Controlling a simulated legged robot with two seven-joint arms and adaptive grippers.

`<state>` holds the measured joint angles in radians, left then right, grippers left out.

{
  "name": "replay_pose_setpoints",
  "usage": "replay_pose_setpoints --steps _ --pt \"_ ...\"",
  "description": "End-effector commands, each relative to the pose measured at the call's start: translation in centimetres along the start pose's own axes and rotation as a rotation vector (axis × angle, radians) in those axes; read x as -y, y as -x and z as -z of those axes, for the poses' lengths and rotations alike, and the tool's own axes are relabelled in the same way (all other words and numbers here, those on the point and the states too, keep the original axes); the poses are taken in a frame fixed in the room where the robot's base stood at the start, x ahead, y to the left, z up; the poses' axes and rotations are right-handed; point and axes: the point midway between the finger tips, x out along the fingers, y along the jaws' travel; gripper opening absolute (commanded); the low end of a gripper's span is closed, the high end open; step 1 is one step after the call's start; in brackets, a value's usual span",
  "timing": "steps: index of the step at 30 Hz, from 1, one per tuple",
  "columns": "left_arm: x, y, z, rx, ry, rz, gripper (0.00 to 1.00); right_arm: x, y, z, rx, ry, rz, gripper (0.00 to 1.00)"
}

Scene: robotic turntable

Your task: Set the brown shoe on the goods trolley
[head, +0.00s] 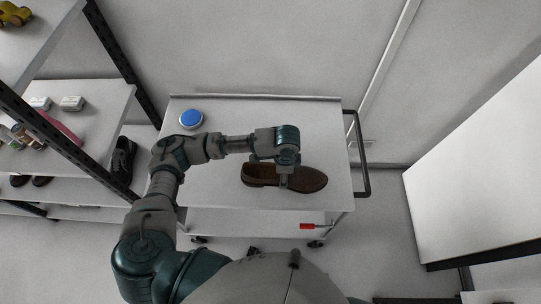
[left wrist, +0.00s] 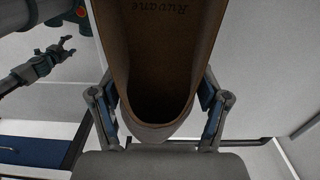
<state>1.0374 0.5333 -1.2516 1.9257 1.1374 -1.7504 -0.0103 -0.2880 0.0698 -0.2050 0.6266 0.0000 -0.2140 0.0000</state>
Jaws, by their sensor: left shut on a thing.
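The brown shoe (head: 312,181) is over the white top of the goods trolley (head: 225,190), toward its front right, with its toe to the right. I cannot tell whether its sole touches the top. My left gripper (head: 284,183) comes down from above onto the shoe.
A blue round button (head: 191,118) is on the trolley's back left corner. The trolley's dark handle (head: 363,155) is at its right end. A shelf rack (head: 85,105) with a dark shoe (head: 122,160) and small boxes stands at the left. A white panel (head: 485,165) is at the right.

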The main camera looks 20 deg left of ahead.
Motion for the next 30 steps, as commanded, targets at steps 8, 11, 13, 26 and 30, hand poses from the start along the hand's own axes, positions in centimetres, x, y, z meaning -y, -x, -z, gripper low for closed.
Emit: replay_pose_setpoints --steps 8,11,13,26,30 --pt "6.7 -0.6 -2.6 -0.003 0.005 0.001 0.16 -1.5 0.0 -1.4 0.024 -0.002 -0.018 0.64" --pt "7.7 -0.7 -3.0 -0.005 0.003 -0.001 0.16 -1.7 0.1 -2.4 0.037 0.0 -0.02 0.64" --pt "8.1 -0.8 -3.2 -0.006 0.002 -0.001 0.16 -1.7 0.1 -2.7 0.042 0.0 -0.02 0.64" --pt "8.0 -4.3 -2.8 -0.003 0.0 0.0 0.16 0.4 -0.1 -1.4 0.023 -0.002 0.005 0.64" --pt "7.9 -4.3 -2.8 -0.002 0.001 -0.001 0.98 0.0 -0.1 -1.5 0.023 0.0 0.0 0.64"
